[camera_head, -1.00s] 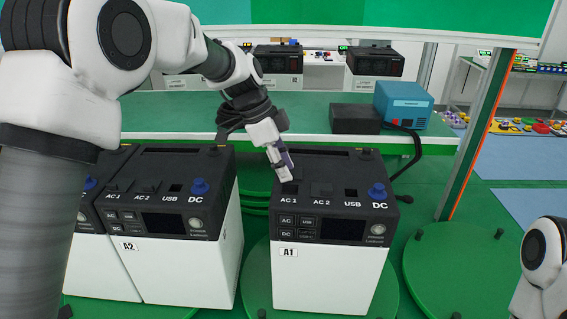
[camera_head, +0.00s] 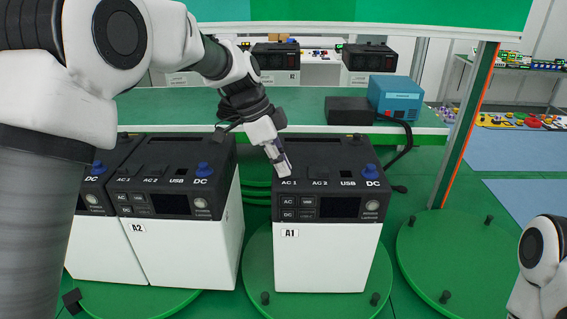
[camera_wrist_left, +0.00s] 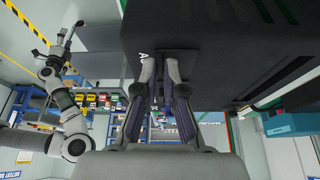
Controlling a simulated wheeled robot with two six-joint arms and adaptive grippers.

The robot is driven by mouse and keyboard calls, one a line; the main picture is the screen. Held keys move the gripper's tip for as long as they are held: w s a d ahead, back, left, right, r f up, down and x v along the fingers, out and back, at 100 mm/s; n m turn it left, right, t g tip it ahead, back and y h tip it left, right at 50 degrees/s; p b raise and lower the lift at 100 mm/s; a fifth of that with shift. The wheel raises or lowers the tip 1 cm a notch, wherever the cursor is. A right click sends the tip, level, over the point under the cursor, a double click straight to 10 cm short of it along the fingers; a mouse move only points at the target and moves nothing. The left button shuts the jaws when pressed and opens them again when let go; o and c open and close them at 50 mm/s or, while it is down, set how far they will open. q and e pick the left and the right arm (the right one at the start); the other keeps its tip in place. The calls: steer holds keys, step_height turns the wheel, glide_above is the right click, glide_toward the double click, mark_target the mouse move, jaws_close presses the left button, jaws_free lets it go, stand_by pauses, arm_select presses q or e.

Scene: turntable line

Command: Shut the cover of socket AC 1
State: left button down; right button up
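The black-topped, white-bodied unit A1 (camera_head: 328,258) stands upright in the middle of the head view. Its AC 1 socket lies at the top front left, behind the AC 1 label; my left fingertips hide it, so the cover's position cannot be told. My left gripper (camera_head: 283,172) points down at this spot, touching or just above it. In the left wrist view, its fingers (camera_wrist_left: 160,68) are nearly together with a narrow gap and nothing clearly held. The dark unit A1 (camera_wrist_left: 225,45) fills the top there. My right gripper (camera_wrist_left: 70,32) is small at left, far from A1.
Unit A2 (camera_head: 190,250) stands to the left, beside another unit. A1 sits on a green turntable (camera_head: 258,270); an empty turntable (camera_head: 450,265) is at right. The blue DC knob (camera_head: 370,172) stands up on A1. A blue device (camera_head: 400,97) is on the bench behind.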

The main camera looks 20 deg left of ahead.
arm_select(q)
steer(key=c, duration=1.3)
jaws_free()
steer(key=shift+s+a+f, duration=0.1)
steer(key=shift+a+f, duration=0.15)
steer(key=shift+a, duration=0.25)
steer(key=shift+d+r, duration=0.15)
steer(key=shift+d, duration=0.05)
steer(key=shift+r, duration=0.35)
steer(key=v, duration=1.1)
steer(key=shift+a, duration=0.3)
arm_select(e)
steer(key=shift+a, duration=0.2)
